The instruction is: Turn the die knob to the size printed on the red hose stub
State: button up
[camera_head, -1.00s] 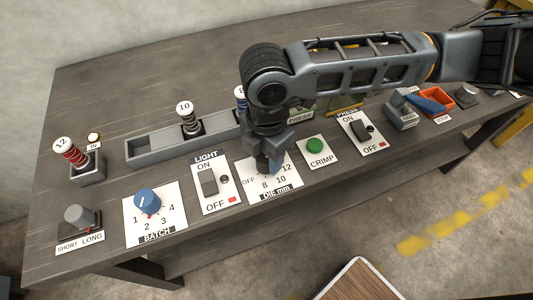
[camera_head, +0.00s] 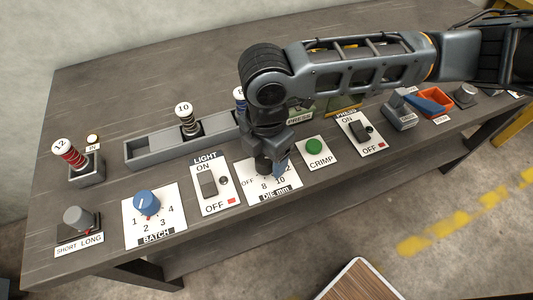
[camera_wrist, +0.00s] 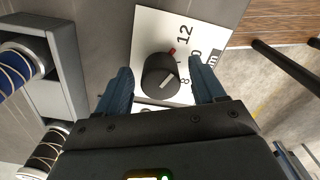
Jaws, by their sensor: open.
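The red hose stub (camera_head: 70,154) stands tilted in a grey block at the far left, and its white cap reads 12. The die knob (camera_wrist: 161,76) is black with a red pointer tip, on a white plate (camera_wrist: 150,25) marked OFF, 8, 10 and 12. In the wrist view the red tip lies on the side of the 12; the 10 is partly hidden. My gripper (camera_wrist: 162,70) is open, its blue fingers on either side of the knob with gaps visible. In the head view my gripper (camera_head: 272,162) hides part of the plate.
Left of the die plate are the LIGHT switch (camera_head: 208,183) and the blue BATCH knob (camera_head: 147,202). The green CRIMP button (camera_head: 314,146) is to the right. Behind, a grey rack (camera_head: 150,152) holds stubs, including a black one (camera_head: 188,122) marked 10.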

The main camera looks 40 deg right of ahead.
notch_tip(320, 180, up, 8)
jog(key=shift+f, duration=0.1)
dwell(0.4)
